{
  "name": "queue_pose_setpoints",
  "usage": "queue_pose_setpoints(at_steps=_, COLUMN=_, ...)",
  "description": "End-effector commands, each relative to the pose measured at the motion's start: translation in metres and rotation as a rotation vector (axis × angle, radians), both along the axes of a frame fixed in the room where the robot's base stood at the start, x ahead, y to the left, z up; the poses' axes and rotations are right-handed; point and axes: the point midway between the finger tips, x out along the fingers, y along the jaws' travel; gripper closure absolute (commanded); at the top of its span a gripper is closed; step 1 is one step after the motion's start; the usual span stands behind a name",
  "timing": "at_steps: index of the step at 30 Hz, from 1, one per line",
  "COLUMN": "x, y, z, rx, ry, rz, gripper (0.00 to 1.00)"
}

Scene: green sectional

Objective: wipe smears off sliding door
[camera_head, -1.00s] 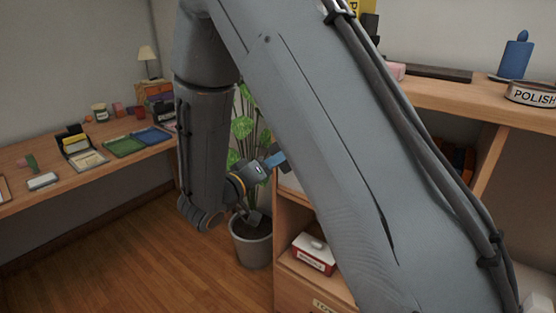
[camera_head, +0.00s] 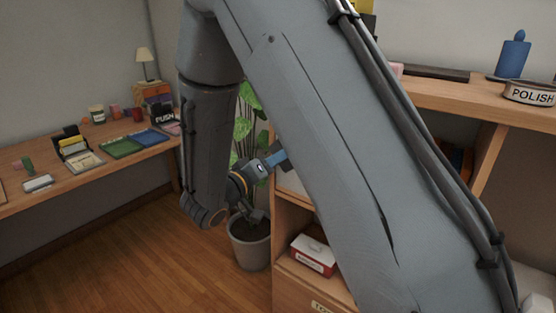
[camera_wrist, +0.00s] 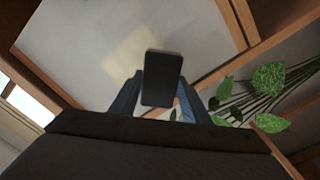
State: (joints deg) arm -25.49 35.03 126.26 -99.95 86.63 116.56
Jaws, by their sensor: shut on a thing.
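My gripper (camera_head: 273,161) has blue fingers and is partly hidden behind my own arm in the head view. In the wrist view, my gripper (camera_wrist: 160,92) is shut on a dark, flat rectangular pad (camera_wrist: 161,78). The sliding door (camera_wrist: 75,40) appears there as a pale grey panel in a wooden frame. A faint cream-yellow smear (camera_wrist: 130,52) lies on it, just beyond and left of the pad. I cannot tell whether the pad touches the panel. In the head view only a pale sliver of the door (camera_head: 293,186) shows beside my arm.
A potted plant (camera_head: 250,245) stands close to the cabinet; its leaves (camera_wrist: 270,78) reach near the gripper's right side. A red and white box (camera_head: 313,255) sits on a low shelf. A desk (camera_head: 100,167) with trays is at left. The wooden floor between is clear.

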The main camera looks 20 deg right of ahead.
Motion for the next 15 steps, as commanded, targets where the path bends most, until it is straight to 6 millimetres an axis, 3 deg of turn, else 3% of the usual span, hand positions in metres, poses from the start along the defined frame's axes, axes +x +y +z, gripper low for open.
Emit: queue_pose_setpoints(at_steps=15, x=-0.029, y=-0.019, z=0.0, rx=0.0, ry=0.0, rz=0.0, gripper=0.76)
